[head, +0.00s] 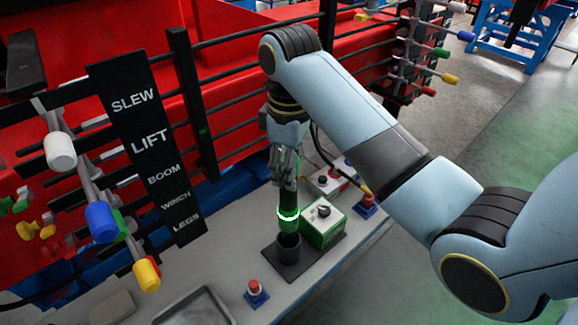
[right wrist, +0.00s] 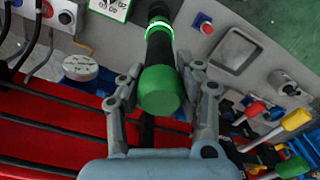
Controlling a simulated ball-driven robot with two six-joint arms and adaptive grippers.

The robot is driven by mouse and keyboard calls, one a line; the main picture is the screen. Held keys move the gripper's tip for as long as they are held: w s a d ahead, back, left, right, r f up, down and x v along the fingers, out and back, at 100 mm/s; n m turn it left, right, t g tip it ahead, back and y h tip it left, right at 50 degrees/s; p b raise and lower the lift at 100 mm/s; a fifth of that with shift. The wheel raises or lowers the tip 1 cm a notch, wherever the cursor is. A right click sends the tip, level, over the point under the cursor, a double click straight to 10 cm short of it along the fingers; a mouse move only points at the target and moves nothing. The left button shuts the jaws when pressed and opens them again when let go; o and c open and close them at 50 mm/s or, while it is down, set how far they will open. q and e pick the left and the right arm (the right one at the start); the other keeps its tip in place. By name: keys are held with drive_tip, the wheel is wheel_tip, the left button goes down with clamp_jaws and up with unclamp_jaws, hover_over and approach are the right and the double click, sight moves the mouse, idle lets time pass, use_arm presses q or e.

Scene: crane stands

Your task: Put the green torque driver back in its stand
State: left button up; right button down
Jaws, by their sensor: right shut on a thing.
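The green torque driver (head: 288,213) is a dark, upright tool with a bright green glowing ring. In the right wrist view its green end cap (right wrist: 160,90) faces the camera. My right gripper (head: 284,170) is shut on the driver's upper part, with a finger on each side of it. The stand is a black cup (head: 288,252) on a dark base plate beside a green-and-white box (head: 323,224). The driver's lower end shows at the cup's mouth; I cannot tell how deep it is. My left gripper is not in view.
A red button on a blue base (head: 255,292) and a grey tray (head: 195,307) are on the grey bench in front. Another red button (head: 366,204) and a grey box (head: 325,182) are behind. Crane levers with coloured knobs (head: 101,221) stand at the left.

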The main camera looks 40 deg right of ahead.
sight(289, 199)
drive_tip(key=shift+f, duration=0.1)
idle(0.5)
drive_tip(key=shift+f+b, duration=1.3)
drive_tip(key=shift+f, duration=3.1)
drive_tip(key=c, duration=0.8)
unclamp_jaws()
drive_tip(key=shift+r, duration=0.1)
wheel_tip(289, 199, up, 3)
drive_tip(key=p, duration=0.3)
drive_tip(key=shift+r, duration=0.95)
